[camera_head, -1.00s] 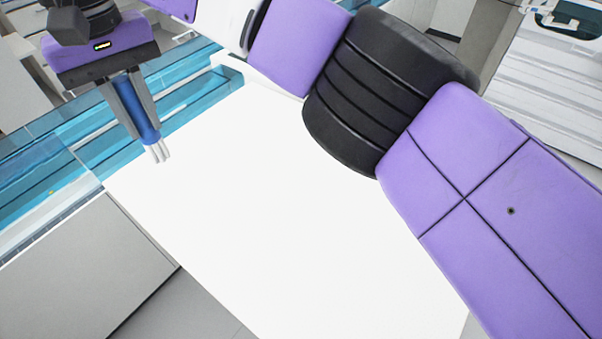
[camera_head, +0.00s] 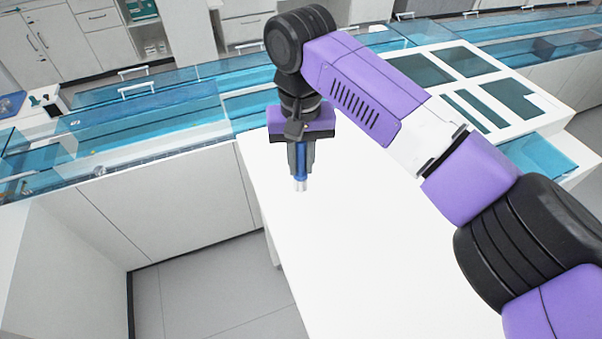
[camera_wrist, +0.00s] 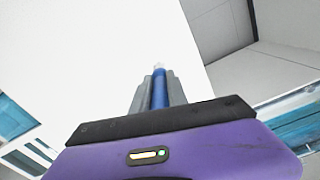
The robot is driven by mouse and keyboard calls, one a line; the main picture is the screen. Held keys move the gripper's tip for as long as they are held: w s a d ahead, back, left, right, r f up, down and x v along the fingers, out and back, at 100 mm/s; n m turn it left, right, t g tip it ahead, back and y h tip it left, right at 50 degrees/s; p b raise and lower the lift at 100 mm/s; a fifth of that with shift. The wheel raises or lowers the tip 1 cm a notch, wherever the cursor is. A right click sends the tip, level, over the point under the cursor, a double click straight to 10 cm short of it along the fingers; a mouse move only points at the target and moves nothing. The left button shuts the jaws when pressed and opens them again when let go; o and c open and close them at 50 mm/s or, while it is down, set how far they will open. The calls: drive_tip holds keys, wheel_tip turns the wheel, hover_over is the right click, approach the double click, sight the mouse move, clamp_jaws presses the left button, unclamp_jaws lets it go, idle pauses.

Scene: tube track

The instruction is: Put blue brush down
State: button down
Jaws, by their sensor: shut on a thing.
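My gripper (camera_head: 300,170) is shut on the blue brush and points down over the white table (camera_head: 370,260), near its left edge in the head view. The blue brush (camera_head: 301,160) is upright between the fingers, with its pale tip (camera_head: 300,186) pointing down. I cannot tell whether the tip touches the table. In the wrist view the blue brush (camera_wrist: 159,90) lies between the grey fingers, its pale tip (camera_wrist: 159,66) seen against the white table (camera_wrist: 90,70).
The table top is bare around the brush. A blue transparent tube track (camera_head: 140,115) runs behind. A white panel with dark openings (camera_head: 490,85) stands at the back right. Grey floor (camera_head: 215,290) lies left of the table, and cabinets (camera_head: 70,45) stand at the far left.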

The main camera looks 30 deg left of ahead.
sight(301, 172)
drive_tip(key=shift+f+p, duration=0.35)
drive_tip(key=shift+f, duration=2.1)
drive_tip(key=shift+f, duration=0.15)
drive_tip(key=c, duration=1.3)
unclamp_jaws()
wheel_tip(301, 172, up, 12)
drive_tip(key=shift+r+b, duration=0.15)
drive_tip(key=shift+b, duration=0.8)
